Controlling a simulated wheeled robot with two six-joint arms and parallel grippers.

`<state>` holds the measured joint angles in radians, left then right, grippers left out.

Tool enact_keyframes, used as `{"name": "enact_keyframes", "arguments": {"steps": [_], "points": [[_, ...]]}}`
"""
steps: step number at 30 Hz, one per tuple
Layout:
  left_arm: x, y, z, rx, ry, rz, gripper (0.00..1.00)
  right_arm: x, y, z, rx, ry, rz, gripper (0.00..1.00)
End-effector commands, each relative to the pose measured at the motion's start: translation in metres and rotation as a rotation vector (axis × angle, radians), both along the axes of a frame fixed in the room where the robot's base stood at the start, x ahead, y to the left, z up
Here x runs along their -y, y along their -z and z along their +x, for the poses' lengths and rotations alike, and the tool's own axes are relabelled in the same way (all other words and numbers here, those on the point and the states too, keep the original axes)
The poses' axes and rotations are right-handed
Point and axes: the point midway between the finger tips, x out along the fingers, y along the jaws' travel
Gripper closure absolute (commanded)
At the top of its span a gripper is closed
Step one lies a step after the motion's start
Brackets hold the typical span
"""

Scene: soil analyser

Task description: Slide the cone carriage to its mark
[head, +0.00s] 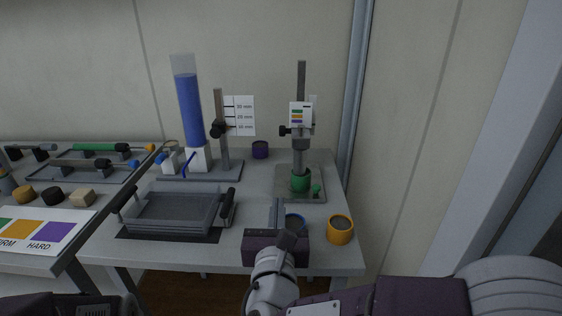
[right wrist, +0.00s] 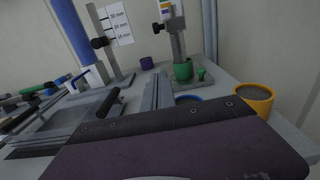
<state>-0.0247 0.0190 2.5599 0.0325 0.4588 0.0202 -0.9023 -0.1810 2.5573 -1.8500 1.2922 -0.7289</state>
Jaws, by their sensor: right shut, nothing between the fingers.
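The right-hand stand has an upright post with a dark-knobbed carriage (head: 300,131) on it, beside a small card with coloured bands. Its grey shaft reaches down toward a green cup (head: 300,181); the tip is hidden. The left-hand post carries another knobbed slider (head: 219,128) beside a card marked 30, 20 and 10 mm. I take the right-hand one as the cone carriage. My right gripper (head: 277,212) is shut and empty over the table's front, short of the right-hand stand and touching neither slider. It also shows in the right wrist view (right wrist: 157,92). My left gripper's fingers are not visible.
A grey tray with black handles (head: 175,212) stands left of my right gripper. An orange cup (head: 340,229) and a blue-rimmed cup (head: 294,221) are close to its right. A blue column (head: 189,110) and a purple cup (head: 260,149) stand behind. A wall closes the back.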

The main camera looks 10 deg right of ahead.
Motion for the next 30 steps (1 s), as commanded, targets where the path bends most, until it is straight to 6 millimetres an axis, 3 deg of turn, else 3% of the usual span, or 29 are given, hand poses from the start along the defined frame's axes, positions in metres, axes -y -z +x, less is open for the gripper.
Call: {"name": "enact_keyframes", "arguments": {"steps": [7,17,19,30], "points": [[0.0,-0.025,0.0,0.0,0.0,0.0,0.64,0.011,-0.006,0.029,-0.006,0.011,-0.005,1.0],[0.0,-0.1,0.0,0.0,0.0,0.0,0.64,0.027,-0.009,0.084,-0.011,0.007,-0.004,1.0],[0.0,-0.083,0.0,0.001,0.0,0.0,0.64,0.031,0.003,0.1,-0.001,0.008,0.003,1.0],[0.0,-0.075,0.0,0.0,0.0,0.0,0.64,0.053,0.003,0.178,-0.001,0.006,0.001,1.0]]}}
